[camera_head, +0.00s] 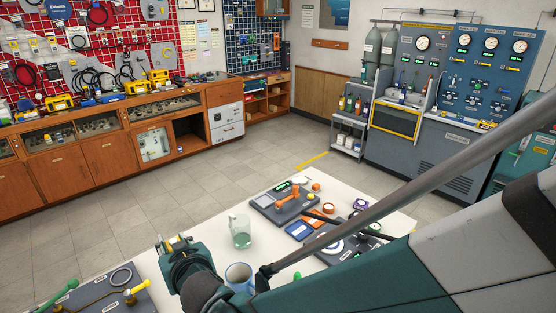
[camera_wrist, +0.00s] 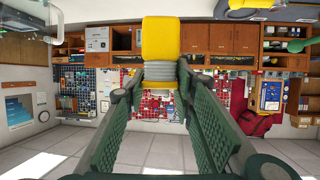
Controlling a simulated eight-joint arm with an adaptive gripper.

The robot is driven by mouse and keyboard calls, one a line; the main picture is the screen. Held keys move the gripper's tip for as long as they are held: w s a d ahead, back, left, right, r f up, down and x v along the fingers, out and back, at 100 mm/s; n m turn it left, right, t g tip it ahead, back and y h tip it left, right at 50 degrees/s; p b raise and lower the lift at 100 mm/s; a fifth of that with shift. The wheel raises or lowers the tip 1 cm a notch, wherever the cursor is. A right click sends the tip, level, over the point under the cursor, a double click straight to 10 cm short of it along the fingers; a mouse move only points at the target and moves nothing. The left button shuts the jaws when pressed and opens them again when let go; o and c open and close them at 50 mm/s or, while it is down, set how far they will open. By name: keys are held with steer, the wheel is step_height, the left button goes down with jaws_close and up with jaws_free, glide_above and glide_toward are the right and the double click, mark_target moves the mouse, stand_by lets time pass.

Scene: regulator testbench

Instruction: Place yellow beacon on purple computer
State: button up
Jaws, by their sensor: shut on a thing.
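The yellow beacon (camera_wrist: 160,38) has a block-like yellow top and a grey ribbed base, which is between the fingertips of my gripper (camera_wrist: 160,85) in the wrist view. My gripper is shut on that base. In the head view my gripper (camera_head: 175,246) is over the left part of the white table, and the beacon is hard to make out there.
On the white table (camera_head: 205,264) are a glass mug (camera_head: 240,231), a blue-rimmed cup (camera_head: 239,274) close to my arm, a grey board with an orange lever (camera_head: 285,201), and orange-framed devices (camera_head: 299,230). A board with knobs (camera_head: 90,292) lies front left. My arm covers the table's right front.

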steer(key=shift+r, duration=3.95)
steer(key=w+d+m+t+h+p, duration=0.2)
steer(key=w+d+m+h+p, duration=0.2)
steer(key=w+d, duration=2.4)
steer(key=w+d+m+h+p, duration=0.1)
steer(key=w+d, duration=0.3)
steer(key=d, duration=0.8)
steer(key=w+d+m+h+p, duration=0.15)
steer(key=w+d, duration=0.35)
steer(key=d, duration=0.7)
steer(key=w+d+m+h, duration=0.15)
steer(key=w+d, duration=0.25)
steer(key=d, duration=0.8)
steer(key=shift+n+t, duration=0.3)
steer(key=shift+t, duration=0.1)
steer(key=shift+a+f, duration=0.15)
steer(key=shift+f, duration=2.45)
steer(key=shift+f, duration=0.15)
steer(key=shift+f+b, duration=0.3)
steer(key=shift+f, duration=2.7)
